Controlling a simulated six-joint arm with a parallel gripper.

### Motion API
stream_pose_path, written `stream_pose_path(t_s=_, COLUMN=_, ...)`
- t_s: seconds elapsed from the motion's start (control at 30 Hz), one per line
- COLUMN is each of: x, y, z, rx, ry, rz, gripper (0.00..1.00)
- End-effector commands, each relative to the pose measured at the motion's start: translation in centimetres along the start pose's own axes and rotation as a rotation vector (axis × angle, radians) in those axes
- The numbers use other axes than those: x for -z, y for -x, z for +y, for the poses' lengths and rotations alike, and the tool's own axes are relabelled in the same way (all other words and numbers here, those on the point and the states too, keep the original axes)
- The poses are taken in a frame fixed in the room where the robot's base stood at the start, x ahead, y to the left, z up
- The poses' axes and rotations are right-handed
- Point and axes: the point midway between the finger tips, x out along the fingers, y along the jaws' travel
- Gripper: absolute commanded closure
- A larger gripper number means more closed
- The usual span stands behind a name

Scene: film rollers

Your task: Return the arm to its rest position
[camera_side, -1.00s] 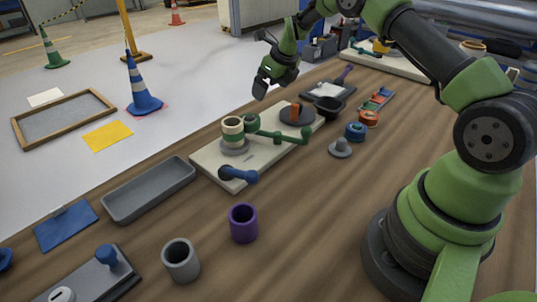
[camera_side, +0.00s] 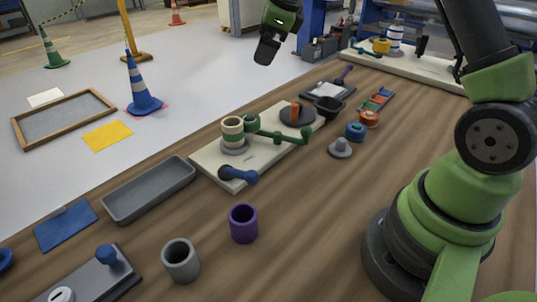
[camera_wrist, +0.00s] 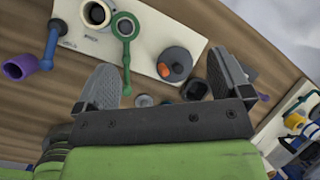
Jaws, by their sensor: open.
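My gripper (camera_wrist: 167,82) is open and empty, with its two dark fingers apart in the wrist view. In the side view my gripper (camera_side: 268,50) is at the top, high above the far side of the table. Below it lies a cream board (camera_side: 211,160) on the wooden table (camera_side: 310,215). The upper part of my arm is cut off by the top of the side view.
A purple cup (camera_side: 243,223) and a grey cup (camera_side: 180,260) stand near the front. An empty grey tray (camera_side: 150,190) lies left of the board. A second cream board (camera_side: 420,68) with fixtures is at the back right.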

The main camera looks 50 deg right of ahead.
Motion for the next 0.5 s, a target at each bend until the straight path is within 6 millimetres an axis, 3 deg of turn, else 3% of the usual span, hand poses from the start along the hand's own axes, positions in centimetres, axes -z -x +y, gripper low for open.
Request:
stream_pose_path(t_s=0.03, x=-0.7, y=2.6, z=1.3, rx=0.009, ry=0.13, rz=-0.018, gripper=0.04)
stream_pose_path(t_s=0.2, x=-1.2, y=9.7, z=6.3, rx=0.032, ry=0.604, rz=-0.061, gripper=0.04)
stream_pose_path(t_s=0.37, x=0.3, y=14.8, z=11.7, rx=0.071, ry=1.047, rz=-0.097, gripper=0.04)
stream_pose_path(t_s=0.5, x=2.8, y=17.8, z=16.5, rx=0.12, ry=1.432, rz=-0.122, gripper=0.04)
